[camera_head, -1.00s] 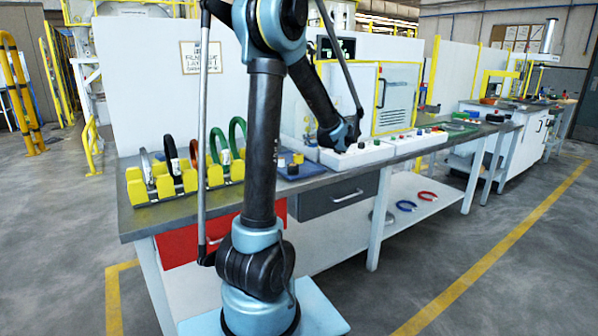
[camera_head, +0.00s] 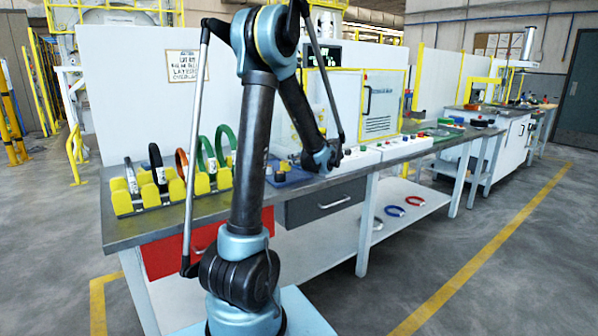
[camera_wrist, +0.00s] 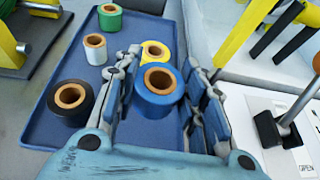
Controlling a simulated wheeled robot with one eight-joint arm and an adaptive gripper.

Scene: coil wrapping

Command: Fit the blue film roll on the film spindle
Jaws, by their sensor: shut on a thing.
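The blue film roll (camera_wrist: 159,91), with a brown core, is between the fingers of my gripper (camera_wrist: 163,97) in the wrist view. The fingers are shut on its sides, and it stands upright over the blue tray (camera_wrist: 62,150). I cannot tell whether its underside touches the tray. In the head view my gripper (camera_head: 322,163) is at the bench, by the blue tray (camera_head: 283,178); the roll cannot be made out there. I cannot pick out the film spindle with certainty in either view.
Black (camera_wrist: 70,101), white (camera_wrist: 96,48), green (camera_wrist: 110,17) and yellow (camera_wrist: 154,52) rolls stand in the tray around my gripper. A white panel with a black-and-grey lever (camera_wrist: 280,118) is at the right. A yellow coil rack (camera_head: 122,203) stands on the bench's left end.

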